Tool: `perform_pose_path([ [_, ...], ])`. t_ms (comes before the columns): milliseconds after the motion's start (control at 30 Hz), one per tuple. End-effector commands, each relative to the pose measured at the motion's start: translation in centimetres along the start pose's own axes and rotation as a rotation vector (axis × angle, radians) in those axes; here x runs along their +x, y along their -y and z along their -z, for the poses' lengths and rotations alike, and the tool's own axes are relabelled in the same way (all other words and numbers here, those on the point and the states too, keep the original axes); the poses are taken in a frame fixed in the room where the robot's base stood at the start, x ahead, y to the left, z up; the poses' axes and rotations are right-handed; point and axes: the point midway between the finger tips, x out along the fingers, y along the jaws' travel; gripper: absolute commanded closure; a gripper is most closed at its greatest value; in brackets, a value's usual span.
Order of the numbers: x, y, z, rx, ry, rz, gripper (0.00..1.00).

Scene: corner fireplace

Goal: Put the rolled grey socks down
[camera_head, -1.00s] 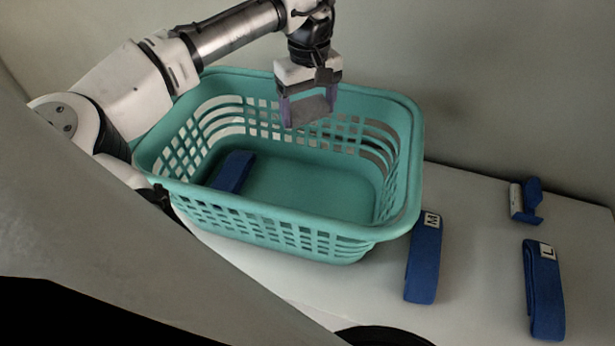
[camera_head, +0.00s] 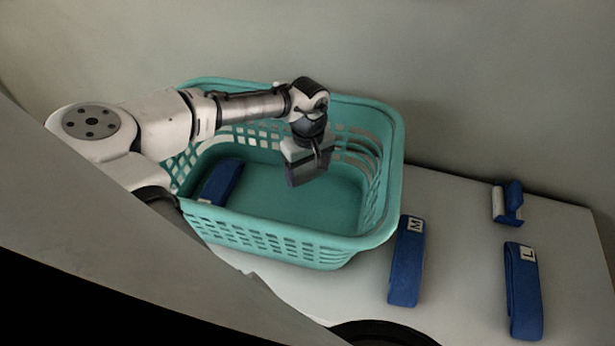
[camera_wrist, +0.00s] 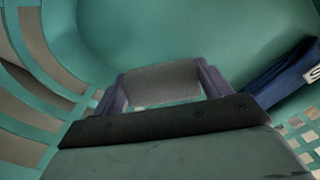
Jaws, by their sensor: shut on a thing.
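The rolled grey socks (camera_wrist: 162,82) sit between the two purple-grey fingers of my gripper (camera_wrist: 160,90) in the wrist view. In the head view my gripper (camera_head: 309,173) points down inside the teal laundry basket (camera_head: 300,252), below its rim and toward its right rear. The gripper is shut on the socks. In the wrist view the basket floor (camera_wrist: 190,28) lies beyond them; I cannot tell whether they touch it. The socks are mostly hidden by the gripper in the head view.
A folded blue strap (camera_head: 222,182) lies at the left inside the basket; its S label shows in the wrist view (camera_wrist: 314,74). Outside, an M strap (camera_head: 406,265), an L strap (camera_head: 523,295) and a small blue-and-white item (camera_head: 507,203) lie on the pale surface (camera_head: 455,250).

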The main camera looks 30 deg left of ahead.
Motion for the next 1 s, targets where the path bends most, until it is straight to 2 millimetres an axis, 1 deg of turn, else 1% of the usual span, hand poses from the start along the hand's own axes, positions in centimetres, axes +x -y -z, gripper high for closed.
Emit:
perform_pose_path([
  [133,1.1,0.0,0.0,0.001,0.000,0.001,0.45],
  [300,3.5,0.0,0.0,0.001,0.000,0.002,0.45],
  [400,4.2,0.0,0.0,0.001,-0.001,0.001,0.45],
  [767,4.7,0.0,0.0,0.000,0.001,0.000,0.45],
  [800,4.7,0.0,0.0,0.000,0.000,0.000,0.21],
  [933,4.7,0.0,0.0,0.000,-0.001,0.000,0.04],
  [967,4.7,0.0,0.0,0.000,-0.001,0.000,0.02],
  [1000,4.7,0.0,0.0,0.000,-0.001,0.000,0.02],
])
